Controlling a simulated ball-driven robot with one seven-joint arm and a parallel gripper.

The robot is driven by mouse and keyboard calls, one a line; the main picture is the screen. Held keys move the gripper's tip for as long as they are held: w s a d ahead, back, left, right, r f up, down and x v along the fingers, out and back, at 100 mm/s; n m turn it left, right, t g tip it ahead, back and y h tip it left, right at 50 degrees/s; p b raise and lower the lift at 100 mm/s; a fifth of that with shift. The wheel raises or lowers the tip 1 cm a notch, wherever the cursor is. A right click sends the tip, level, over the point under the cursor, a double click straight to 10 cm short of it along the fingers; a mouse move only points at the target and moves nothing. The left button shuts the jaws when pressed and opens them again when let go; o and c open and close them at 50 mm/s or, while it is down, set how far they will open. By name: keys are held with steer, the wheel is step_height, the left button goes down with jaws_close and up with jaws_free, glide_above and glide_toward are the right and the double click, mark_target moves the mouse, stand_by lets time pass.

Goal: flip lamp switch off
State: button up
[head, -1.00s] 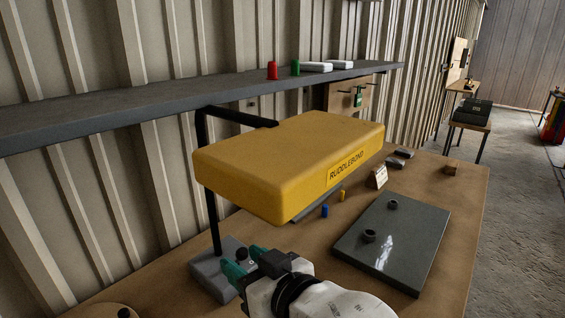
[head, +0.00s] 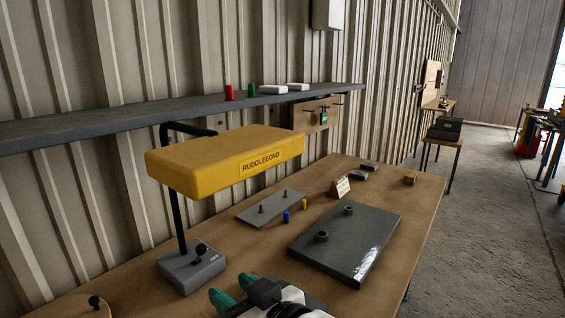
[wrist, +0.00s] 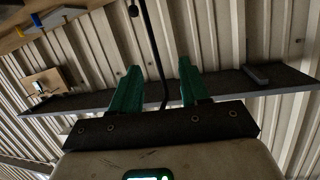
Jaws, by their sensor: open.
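The lamp has a yellow head (head: 225,160) marked RUDDLEBOND, on a black post (head: 178,220) rising from a grey base (head: 190,272). A black toggle switch (head: 200,250) with a round knob stands on top of the base. My gripper (head: 235,296), with teal fingertips, is at the bottom of the head view, to the right of and nearer than the base, apart from the switch. In the wrist view my gripper (wrist: 161,82) is open and empty, with a thin dark post or cable behind the gap.
A dark panel (head: 345,245) with two round bosses lies right of the lamp on the bench (head: 410,200). Behind it are a grey plate (head: 272,208) with two pegs, a blue peg (head: 286,217) and a yellow peg (head: 304,204). A shelf (head: 130,117) runs along the wall.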

steer(key=s+d+f+m+g+h, duration=0.25)
steer(key=s+d+f+h, duration=0.2)
steer(key=d+f, duration=0.65)
steer(key=s+d+f+m+g+h, duration=0.1)
steer(key=s+d+f+m+h, duration=0.3)
steer(key=d+f, duration=0.75)
steer(key=s+d+f+g+h, duration=0.1)
steer(key=s+d+f+g, duration=0.2)
steer(key=s, duration=0.7)
steer(key=s+d+f+m+g+h, duration=0.1)
steer(key=s+d+f+g, duration=0.2)
steer(key=s+d+f, duration=0.4)
steer(key=s+d, duration=0.2)
steer(key=s, duration=0.2)
steer(key=shift+s+d, duration=0.15)
steer(key=shift+s, duration=0.1)
